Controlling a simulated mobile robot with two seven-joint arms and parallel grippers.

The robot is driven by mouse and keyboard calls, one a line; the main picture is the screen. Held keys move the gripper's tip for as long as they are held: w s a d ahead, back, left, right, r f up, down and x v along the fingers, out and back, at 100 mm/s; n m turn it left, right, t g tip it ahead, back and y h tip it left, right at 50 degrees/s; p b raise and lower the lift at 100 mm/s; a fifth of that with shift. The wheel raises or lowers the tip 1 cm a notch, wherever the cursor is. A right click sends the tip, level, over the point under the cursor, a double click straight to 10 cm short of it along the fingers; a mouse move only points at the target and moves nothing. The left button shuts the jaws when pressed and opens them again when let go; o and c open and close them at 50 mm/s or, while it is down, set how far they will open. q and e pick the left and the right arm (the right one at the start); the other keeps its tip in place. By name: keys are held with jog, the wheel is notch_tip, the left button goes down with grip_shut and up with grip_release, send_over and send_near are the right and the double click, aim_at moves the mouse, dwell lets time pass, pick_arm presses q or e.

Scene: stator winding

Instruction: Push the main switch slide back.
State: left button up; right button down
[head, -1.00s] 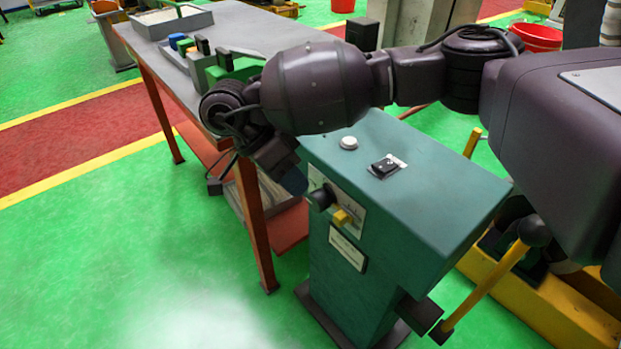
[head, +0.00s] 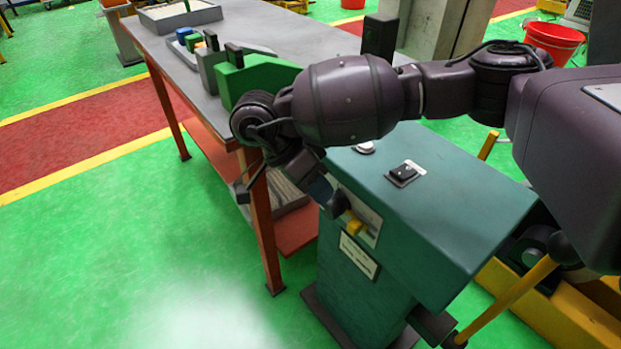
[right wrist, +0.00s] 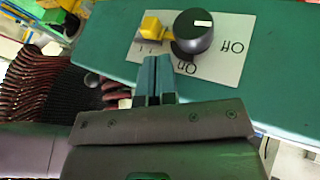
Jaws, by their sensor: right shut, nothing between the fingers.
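A yellow slide tab (head: 354,227) sits on the label plate on the front of the green cabinet (head: 440,210). It also shows in the right wrist view (right wrist: 151,27), beside a black round knob (right wrist: 195,31) with a white mark and the words On and Off. The knob (head: 338,204) is partly hidden by the gripper in the head view. My right gripper (head: 324,192) is shut and empty, its fingertips (right wrist: 156,62) close in front of the plate, just below the tab in the wrist view. I cannot tell whether they touch. My left gripper is out of view.
A black rocker switch (head: 405,173) and a white button (head: 364,148) are on the cabinet top. A grey workbench (head: 290,35) with green and grey fixtures (head: 245,77) stands behind and left of my right arm. Green floor in front is clear.

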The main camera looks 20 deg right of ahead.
aim_at(338, 210)
jog(key=x, duration=0.4)
jog(key=shift+f+b, duration=0.15)
jog(key=shift+b, duration=0.2)
jog(key=shift+s+d+f, duration=0.25)
jog(key=shift+d+f, duration=0.05)
jog(key=shift+f, duration=0.1)
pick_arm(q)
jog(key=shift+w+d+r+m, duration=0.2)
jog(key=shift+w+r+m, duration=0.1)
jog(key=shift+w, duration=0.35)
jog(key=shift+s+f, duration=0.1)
pick_arm(e)
jog(key=shift+s, duration=0.1)
